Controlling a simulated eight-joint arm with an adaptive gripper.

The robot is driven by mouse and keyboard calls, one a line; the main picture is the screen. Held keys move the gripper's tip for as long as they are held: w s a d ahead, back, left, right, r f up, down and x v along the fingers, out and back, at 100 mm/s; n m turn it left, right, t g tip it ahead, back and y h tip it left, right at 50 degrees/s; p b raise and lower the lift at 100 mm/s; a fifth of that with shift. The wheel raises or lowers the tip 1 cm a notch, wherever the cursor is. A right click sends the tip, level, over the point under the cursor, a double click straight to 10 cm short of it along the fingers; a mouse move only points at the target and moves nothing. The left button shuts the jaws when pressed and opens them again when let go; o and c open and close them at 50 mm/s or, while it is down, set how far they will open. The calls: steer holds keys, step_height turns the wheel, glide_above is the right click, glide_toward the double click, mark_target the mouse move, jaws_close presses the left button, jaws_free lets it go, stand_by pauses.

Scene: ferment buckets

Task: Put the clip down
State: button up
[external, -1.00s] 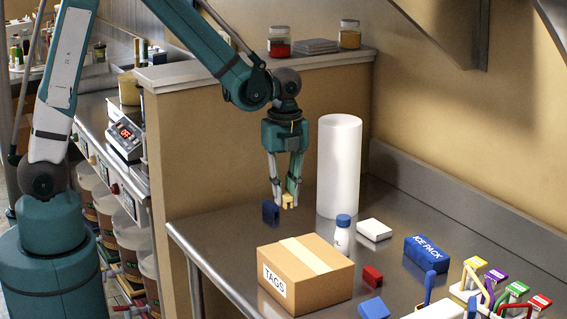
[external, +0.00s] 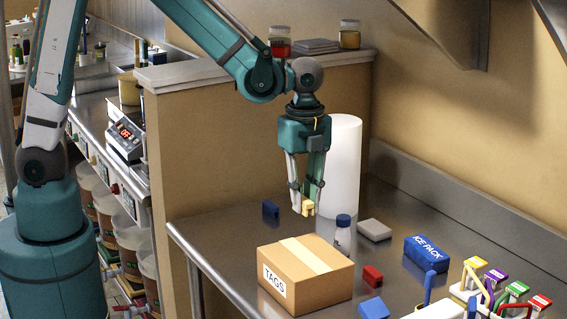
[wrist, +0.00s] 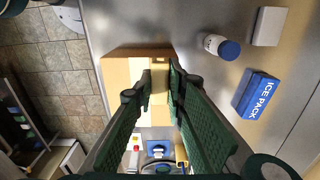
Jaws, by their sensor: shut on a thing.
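My gripper (external: 307,205) is shut on a pale yellow clip (external: 308,209) and holds it above the steel table, in front of the white roll and behind the cardboard box, as seen in the external view. A dark blue clip-like piece (external: 270,211) stands on the table to the left. How far the held clip is above the table is hard to tell.
The TAGS box (external: 305,278), a blue-capped bottle (external: 343,236), a white block (external: 374,230), a red block (external: 372,276) and a blue ICE PACK (external: 426,253) stand around. A white roll (external: 346,170) is behind. Bare table lies left of the bottle.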

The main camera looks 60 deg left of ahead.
step_height(320, 180, up, 3)
steer(key=p, duration=0.2)
glide_above(305, 256)
steer(key=shift+r+n, duration=0.15)
steer(key=shift+n, duration=0.15)
steer(key=shift+w, duration=0.1)
steer(key=shift+f, duration=2.9)
steer(key=shift+f, duration=0.15)
steer(key=shift+f, duration=1.95)
steer(key=shift+f+b, duration=0.15)
steer(key=shift+b, duration=0.15)
steer(key=o, duration=0.7)
